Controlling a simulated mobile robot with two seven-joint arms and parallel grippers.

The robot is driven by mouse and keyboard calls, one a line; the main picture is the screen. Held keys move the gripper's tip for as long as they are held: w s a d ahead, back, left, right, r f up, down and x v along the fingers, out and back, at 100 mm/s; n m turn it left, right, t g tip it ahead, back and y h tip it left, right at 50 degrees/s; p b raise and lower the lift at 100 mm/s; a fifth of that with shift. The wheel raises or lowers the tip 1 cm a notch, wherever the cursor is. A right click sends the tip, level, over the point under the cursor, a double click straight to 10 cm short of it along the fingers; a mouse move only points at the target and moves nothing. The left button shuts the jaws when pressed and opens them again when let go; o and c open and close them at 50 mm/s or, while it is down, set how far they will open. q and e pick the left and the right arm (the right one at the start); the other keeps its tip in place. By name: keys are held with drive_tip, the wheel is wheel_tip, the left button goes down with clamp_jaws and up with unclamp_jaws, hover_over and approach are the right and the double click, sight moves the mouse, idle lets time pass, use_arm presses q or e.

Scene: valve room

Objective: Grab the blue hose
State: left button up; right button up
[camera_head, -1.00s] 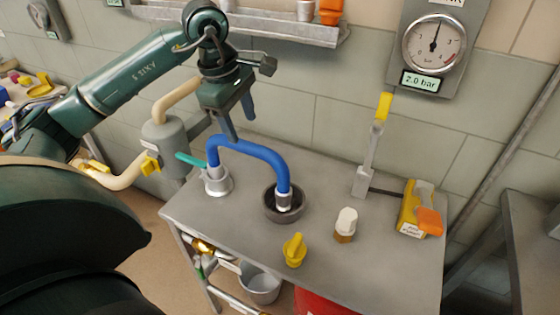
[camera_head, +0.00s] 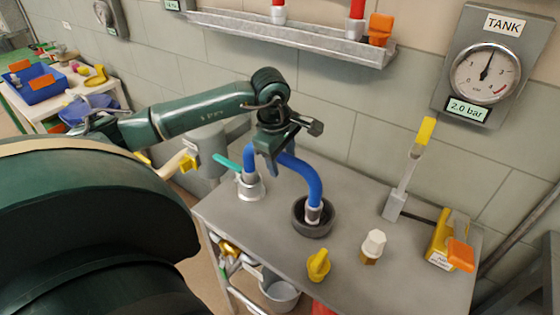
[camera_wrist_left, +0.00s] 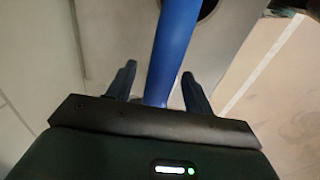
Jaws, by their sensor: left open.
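The blue hose (camera_head: 302,172) arches over the grey table (camera_head: 270,232). One end is at a metal fitting (camera_head: 250,187) with a teal lever, the other is in a dark round bowl (camera_head: 314,222). My left gripper (camera_head: 272,166) is at the top of the arch and hides part of it. In the left wrist view the hose (camera_wrist_left: 172,50) passes between the two open fingers, with a gap on each side. My left gripper (camera_wrist_left: 160,88) is not closed on it. My right gripper is not in view.
On the table stand a yellow knob (camera_head: 318,264), a white-capped brass fitting (camera_head: 372,247), a yellow-handled lever (camera_head: 410,170) and a yellow and orange device (camera_head: 450,242). A shelf (camera_head: 290,36) and a pressure gauge (camera_head: 486,74) are on the wall behind.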

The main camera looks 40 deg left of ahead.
use_arm(q)
drive_tip(key=shift+w+f, duration=0.25)
drive_tip(key=shift+f, duration=0.8)
clamp_jaws()
drive_tip(key=shift+r, duration=0.1)
